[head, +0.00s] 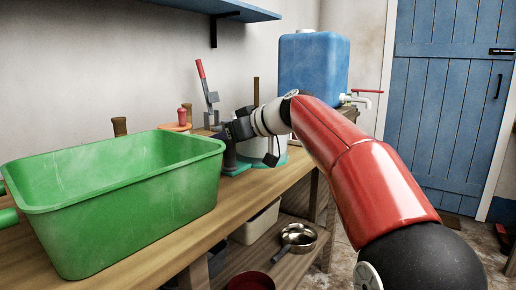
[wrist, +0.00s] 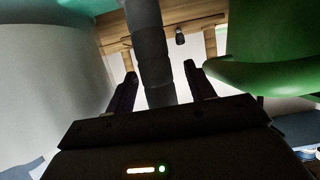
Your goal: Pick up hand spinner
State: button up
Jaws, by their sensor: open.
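My gripper (head: 222,134) is at the bench, just beyond the right end of the green tub. In the wrist view my gripper (wrist: 160,74) is open, with one dark finger on each side of a dark, ribbed upright post (wrist: 148,30). I cannot tell whether either finger touches the post. I cannot tell for sure which thing is the hand spinner. A grey lever with a red grip (head: 201,70) rises behind my gripper, and a dark teal base (head: 234,167) shows below it. My gripper and wrist hide part of this area.
The green tub (head: 110,205) fills the left of the wooden bench (head: 190,238). A pale bucket (head: 258,152) stands close by my wrist. A blue water tank (head: 313,62) stands behind. A metal pan (head: 298,236) is on the shelf below.

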jog(key=shift+w+a+f, duration=0.25)
jog(key=shift+w+a, duration=0.1)
jog(key=shift+a, duration=0.1)
grip_shut()
jog(key=shift+r, duration=0.1)
